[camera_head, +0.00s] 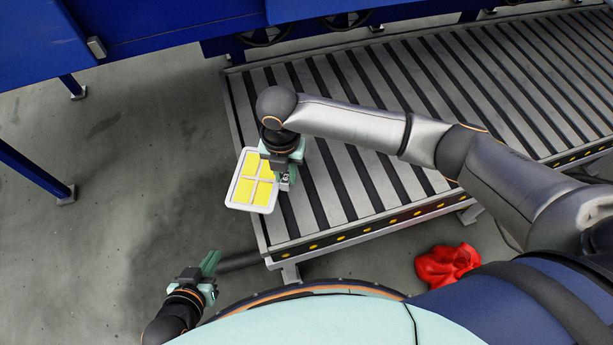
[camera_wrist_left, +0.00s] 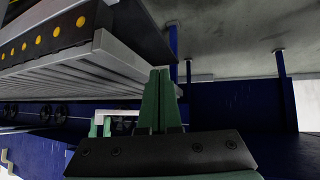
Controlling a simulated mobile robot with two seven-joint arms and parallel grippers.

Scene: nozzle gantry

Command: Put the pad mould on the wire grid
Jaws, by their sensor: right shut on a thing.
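The pad mould is a white, rounded frame (camera_head: 232,203) with yellow pads in its cells, seen in the head view at the left end of the roller conveyor. My right gripper (camera_head: 286,181) is shut on its right edge. The mould extends past the conveyor's left edge; I cannot tell whether it is touching the conveyor. My left gripper (camera_head: 211,268) is low, left of the conveyor's near corner, away from the mould. In the left wrist view its green fingers (camera_wrist_left: 161,92) are together with nothing between them. I cannot make out a wire grid.
The slatted conveyor (camera_head: 340,150) runs to the upper right, its top clear around my right arm. A red crumpled object (camera_head: 447,264) lies on the floor in front of it. Blue framework (camera_head: 150,30) stands behind. Grey floor (camera_head: 110,230) is free at left.

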